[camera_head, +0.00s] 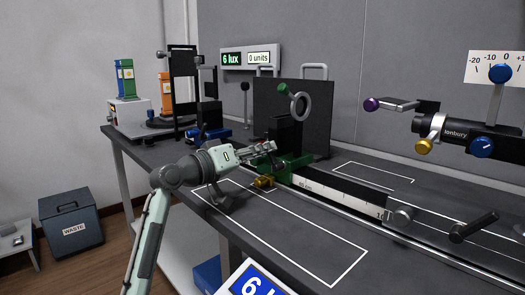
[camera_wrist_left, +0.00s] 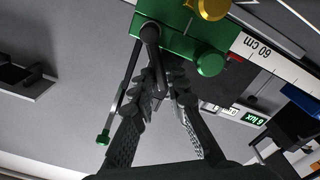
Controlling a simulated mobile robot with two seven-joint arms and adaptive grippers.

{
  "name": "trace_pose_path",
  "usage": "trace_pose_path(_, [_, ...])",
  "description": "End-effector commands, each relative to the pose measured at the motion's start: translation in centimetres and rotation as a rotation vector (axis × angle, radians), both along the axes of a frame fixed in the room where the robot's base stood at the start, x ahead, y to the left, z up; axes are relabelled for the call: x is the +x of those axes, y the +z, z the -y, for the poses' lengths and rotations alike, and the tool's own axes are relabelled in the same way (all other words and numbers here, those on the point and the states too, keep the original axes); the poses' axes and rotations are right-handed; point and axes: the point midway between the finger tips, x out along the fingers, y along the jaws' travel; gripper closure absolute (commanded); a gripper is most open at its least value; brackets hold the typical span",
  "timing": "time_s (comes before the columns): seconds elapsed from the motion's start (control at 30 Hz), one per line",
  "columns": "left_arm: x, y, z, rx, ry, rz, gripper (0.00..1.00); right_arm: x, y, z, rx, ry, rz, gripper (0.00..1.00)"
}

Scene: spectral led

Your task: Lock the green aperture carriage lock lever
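The green aperture carriage (camera_head: 290,167) sits on the long black rail, with a grey ring (camera_head: 300,105) above it. It also fills the top of the left wrist view (camera_wrist_left: 185,40). There, a dark lever (camera_wrist_left: 150,36) hangs from its side, and a thin rod ends in a green tip (camera_wrist_left: 103,137) at lower left. My left gripper (camera_head: 270,147) is beside the carriage's near left side. In the wrist view its fingertips (camera_wrist_left: 170,75) are a little apart, around or just beside the dark lever's lower end; firm contact cannot be told. My right gripper is not in view.
A brass knob (camera_head: 264,182) sits low on the carriage. The rail scale (camera_head: 345,195) runs right, towards a grey cylinder (camera_head: 401,217) and a dark lever (camera_head: 472,228). A black panel (camera_head: 320,105) stands behind.

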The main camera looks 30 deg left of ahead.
Motion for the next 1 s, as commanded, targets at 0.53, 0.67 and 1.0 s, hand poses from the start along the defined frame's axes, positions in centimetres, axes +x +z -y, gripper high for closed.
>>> trace_pose_path(0.53, [-0.1,0.0,0.2,0.044,-0.001,0.012,1.0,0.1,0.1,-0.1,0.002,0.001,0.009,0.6])
trace_pose_path(0.67, [-0.2,0.2,0.4,0.107,0.0,0.034,1.0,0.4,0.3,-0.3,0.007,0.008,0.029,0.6])
trace_pose_path(1.0, [-0.6,0.8,1.7,0.378,-0.001,0.13,1.0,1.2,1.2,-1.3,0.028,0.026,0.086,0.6])
